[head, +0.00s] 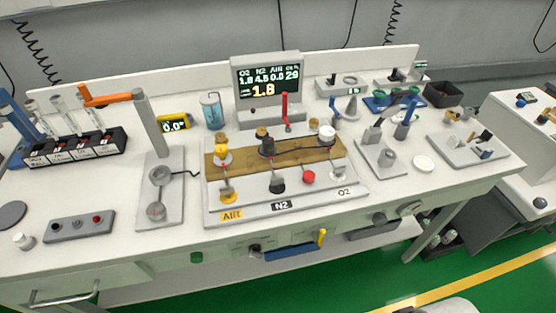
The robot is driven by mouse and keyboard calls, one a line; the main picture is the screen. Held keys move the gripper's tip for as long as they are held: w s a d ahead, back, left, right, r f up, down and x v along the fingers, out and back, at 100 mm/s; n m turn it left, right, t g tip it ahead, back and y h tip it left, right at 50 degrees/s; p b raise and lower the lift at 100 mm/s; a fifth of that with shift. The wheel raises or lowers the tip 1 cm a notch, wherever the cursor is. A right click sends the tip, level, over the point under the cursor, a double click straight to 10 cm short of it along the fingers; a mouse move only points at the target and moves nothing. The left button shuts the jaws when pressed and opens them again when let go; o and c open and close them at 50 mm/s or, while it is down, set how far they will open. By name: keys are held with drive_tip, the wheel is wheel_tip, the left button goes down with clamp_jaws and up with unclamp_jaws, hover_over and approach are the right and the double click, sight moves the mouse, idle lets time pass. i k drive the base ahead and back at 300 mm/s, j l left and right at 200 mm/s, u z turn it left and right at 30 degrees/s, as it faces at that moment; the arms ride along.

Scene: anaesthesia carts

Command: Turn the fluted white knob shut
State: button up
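A white knob (327,132) stands at the back right of the gas panel (215,187), in the column above the O2 label (344,192). It is too small to make out flutes or how far it is turned. A yellow knob (221,143) and a black knob (265,139) stand to its left in the same row. The display (267,78) behind the panel seems to read O2 1.8, N2 4.5 and AIR 0.0. My gripper is not in view, and nothing touches the white knob.
A red lever (285,108) stands upright just behind the panel, left of the white knob. The counter's front strip is mostly clear.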

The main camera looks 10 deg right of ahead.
sight(327, 133)
drive_tip(key=i+l+u, duration=0.1)
drive_tip(key=u, duration=0.25)
drive_tip(key=l+u, duration=0.15)
drive_tip(key=u, duration=0.2)
drive_tip(key=i+l+u, duration=0.1)
drive_tip(key=u, duration=0.25)
drive_tip(key=l, duration=0.05)
